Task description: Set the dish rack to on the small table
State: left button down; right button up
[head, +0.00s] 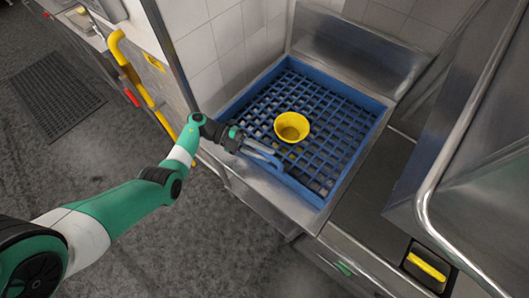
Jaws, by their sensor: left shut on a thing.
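The dish rack (310,193) is a blue square grid tray with low walls. It lies flat in the metal surround of a steel counter. A yellow bowl (293,127) stands upright on its grid and looks empty. My left gripper (268,157) is at the near left side of the rack, shut on the rack's rim. The exact contact of its fingers is hard to make out. My right gripper is not in view. No small table can be made out for certain.
White tiled wall (215,50) and a steel backsplash (355,52) bound the rack behind. A large steel hood (480,160) stands close on the right. A yellow item (426,267) lies in a dark recess. Open floor (130,135) with a dark mat (55,95) is on the left.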

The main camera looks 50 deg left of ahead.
pick_arm(q)
jog(key=c, duration=0.8)
grip_release()
jog(key=shift+s+a, duration=0.1)
jog(key=shift+a, duration=0.2)
jog(key=shift+c, duration=0.2)
jog(key=shift+o, duration=0.4)
jog(key=shift+d, duration=0.1)
jog(key=b+v, duration=0.1)
jog(key=v, duration=1)
jog(key=shift+s+a, duration=0.2)
jog(key=shift+a, duration=0.05)
jog(key=shift+r, duration=0.1)
